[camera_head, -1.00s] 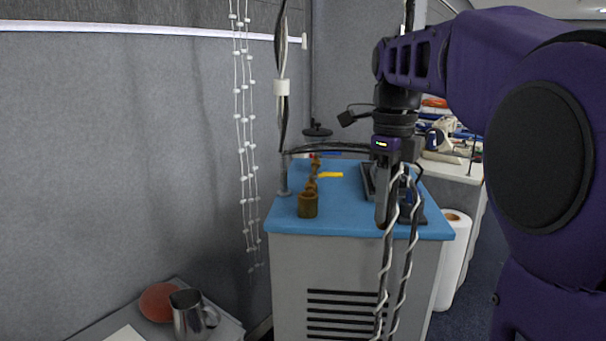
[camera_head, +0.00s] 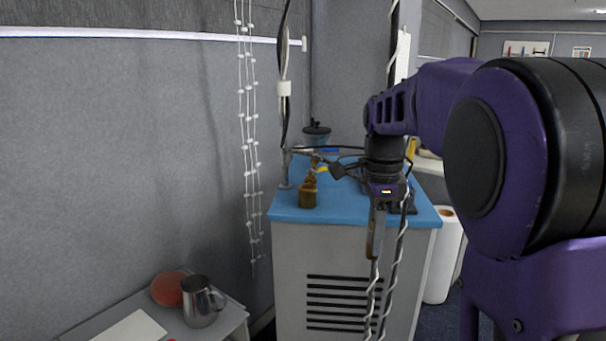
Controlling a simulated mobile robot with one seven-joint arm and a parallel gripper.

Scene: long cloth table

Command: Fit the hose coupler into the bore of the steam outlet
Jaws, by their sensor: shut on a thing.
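A brass-brown fitting, which looks like the steam outlet (camera_head: 308,198), stands near the front left corner of the blue-topped cabinet. The view is too coarse to show its bore clearly. My gripper (camera_head: 377,238) points down in front of the cabinet's front edge, to the right of the outlet and apart from it. It is shut on a slim piece, seemingly the hose coupler; my fingers mostly hide it, and its shape is unclear. White-striped cords hang from around my gripper.
The blue-topped cabinet (camera_head: 345,212) has a vented front. A metal post with a thin arm (camera_head: 286,170) rises left of the outlet. A metal pitcher (camera_head: 202,302) and a reddish round object (camera_head: 168,289) sit on a low surface at lower left. A white roll (camera_head: 442,255) stands right.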

